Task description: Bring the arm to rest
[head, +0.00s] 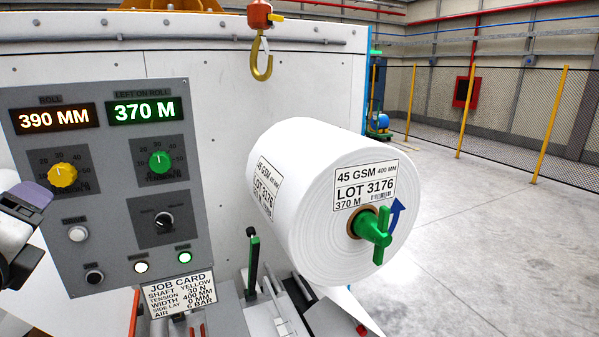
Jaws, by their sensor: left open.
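My left gripper (28,222) shows at the left edge, in front of the left side of the grey control panel (110,245). It is open, with nothing seen between its fingers, and part of it is cut off by the picture edge. My right gripper is not in view. A large white roll (300,190) labelled LOT 3176 sits right of the panel, with a green handle (375,235) at its core. A yellow hoist hook (262,62) hangs empty above the roll, apart from it.
The panel has a yellow knob (63,174), a green knob (160,161) and lit displays. A job card (180,293) hangs below it. A green-topped lever (253,262) stands left of the roll. Open floor (480,240) lies right, before a mesh fence (500,115).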

